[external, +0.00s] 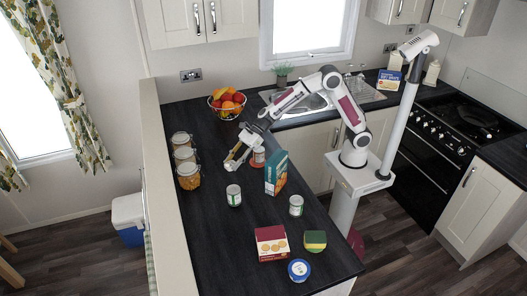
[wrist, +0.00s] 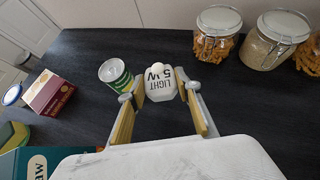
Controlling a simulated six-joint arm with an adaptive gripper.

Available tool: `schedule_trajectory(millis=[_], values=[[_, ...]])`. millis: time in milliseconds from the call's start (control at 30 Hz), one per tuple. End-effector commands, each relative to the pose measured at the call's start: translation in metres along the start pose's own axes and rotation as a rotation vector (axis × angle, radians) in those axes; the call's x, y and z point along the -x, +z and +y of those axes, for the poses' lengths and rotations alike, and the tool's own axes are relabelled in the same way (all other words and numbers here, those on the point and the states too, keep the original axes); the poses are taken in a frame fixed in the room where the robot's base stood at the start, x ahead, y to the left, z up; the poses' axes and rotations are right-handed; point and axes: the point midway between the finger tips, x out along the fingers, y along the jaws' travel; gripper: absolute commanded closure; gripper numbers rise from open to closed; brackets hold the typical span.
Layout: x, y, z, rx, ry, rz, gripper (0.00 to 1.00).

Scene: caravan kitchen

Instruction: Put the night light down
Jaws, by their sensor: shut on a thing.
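The night light (wrist: 160,82) is a small white piece with dark lettering reading "LIGHT 5 W", upside down in the wrist view. My gripper (wrist: 158,90) is shut on it, with one tan-padded finger on each side. In the external view my gripper (external: 233,164) is over the dark worktop (external: 222,250), between the jars and the teal box. There the night light is small and hard to make out at the fingertips. I cannot tell how far above the worktop it is.
A green-labelled can (external: 233,196) stands close to my gripper. Glass jars (external: 189,178) line the left edge. A teal box (external: 276,172) and another can (external: 296,205) stand to the right. A red box (external: 272,243), sponge (external: 315,241) and blue-lidded tub (external: 299,270) are in front. The front left is clear.

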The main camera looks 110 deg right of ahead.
Motion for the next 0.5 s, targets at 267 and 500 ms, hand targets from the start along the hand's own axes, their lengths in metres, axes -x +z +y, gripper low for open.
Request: schedule_trajectory(millis=[267, 500], values=[[0.009, -0.016, -0.045, -0.031, -0.051, 0.007, 0.91], [0.025, -0.026, -0.100, -0.022, -0.068, 0.003, 0.91]])
